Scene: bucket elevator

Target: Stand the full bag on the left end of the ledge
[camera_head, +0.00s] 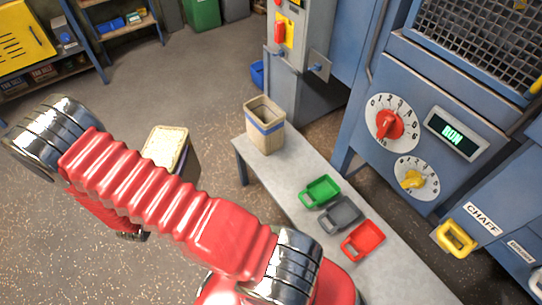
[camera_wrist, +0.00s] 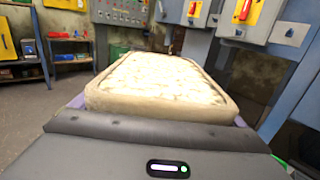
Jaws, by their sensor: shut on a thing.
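The full bag (camera_head: 165,147), cream and heaped to the brim with pale grain, shows beyond my red arm, left of the ledge and apart from it in the picture. My arm hides its lower part. In the wrist view its filled top (camera_wrist: 160,85) fills the middle, upright or nearly so. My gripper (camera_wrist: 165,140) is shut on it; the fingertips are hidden. The grey ledge (camera_head: 285,190) runs from the upper left to the lower right. A tan bag with a blue band (camera_head: 265,128), open and hollow-looking, stands at the ledge's left end.
A green scoop (camera_head: 320,190), a grey scoop (camera_head: 341,214) and a red scoop (camera_head: 363,239) lie along the ledge. The blue machine (camera_head: 385,85) with dials stands behind it. Open floor (camera_head: 180,65) lies beyond the full bag.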

